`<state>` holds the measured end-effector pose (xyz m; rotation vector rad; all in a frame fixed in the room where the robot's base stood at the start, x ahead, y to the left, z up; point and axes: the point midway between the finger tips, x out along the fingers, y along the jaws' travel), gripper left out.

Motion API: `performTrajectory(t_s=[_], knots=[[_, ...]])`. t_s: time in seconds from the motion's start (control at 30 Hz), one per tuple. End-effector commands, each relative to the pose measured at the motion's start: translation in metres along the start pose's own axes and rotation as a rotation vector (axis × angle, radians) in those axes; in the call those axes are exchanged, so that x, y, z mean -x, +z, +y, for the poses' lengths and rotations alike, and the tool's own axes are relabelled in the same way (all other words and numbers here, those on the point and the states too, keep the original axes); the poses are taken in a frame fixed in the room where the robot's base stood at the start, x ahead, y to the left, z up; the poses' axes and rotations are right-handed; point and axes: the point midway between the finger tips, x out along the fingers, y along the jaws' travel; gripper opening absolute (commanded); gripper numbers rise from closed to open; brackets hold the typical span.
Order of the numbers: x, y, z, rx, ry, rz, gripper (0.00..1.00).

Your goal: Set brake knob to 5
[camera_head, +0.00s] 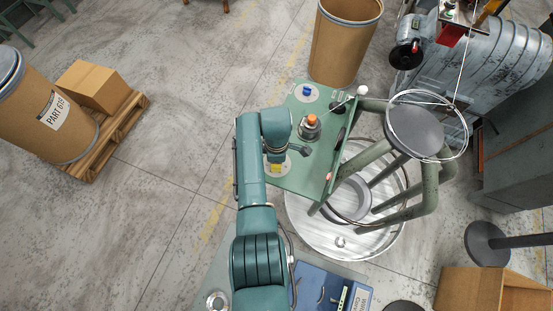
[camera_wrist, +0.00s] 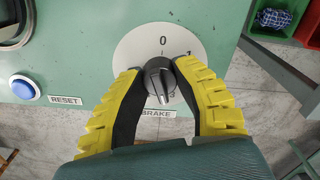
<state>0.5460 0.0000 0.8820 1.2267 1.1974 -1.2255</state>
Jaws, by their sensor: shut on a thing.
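The black brake knob (camera_wrist: 158,82) sits on a round white dial (camera_wrist: 142,46) above the BRAKE label (camera_wrist: 157,114) in the wrist view. The dial shows 0 at the top, part of a 1 at the right and a 3 at lower right; the other numbers are hidden. A light line on the knob runs downward, slightly right, but its exact setting is unclear. My gripper (camera_wrist: 156,70) has its yellow, black-lined fingers shut on the knob from both sides.
A blue RESET button (camera_wrist: 25,87) is left of the dial. The green panel (camera_head: 309,169) also bears an orange-topped knob (camera_head: 312,121) and a blue one (camera_head: 307,91). A metal coiler frame (camera_head: 428,190) stands to its right. Open floor (camera_head: 175,150) lies left.

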Motion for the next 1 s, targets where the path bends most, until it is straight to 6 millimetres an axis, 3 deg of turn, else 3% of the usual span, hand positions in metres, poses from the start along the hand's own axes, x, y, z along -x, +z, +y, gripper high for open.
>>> performTrajectory(t_s=[1.0], knots=[[-0.0044,0.0,-0.0024,-0.963,-0.005,-0.002,0.0]])
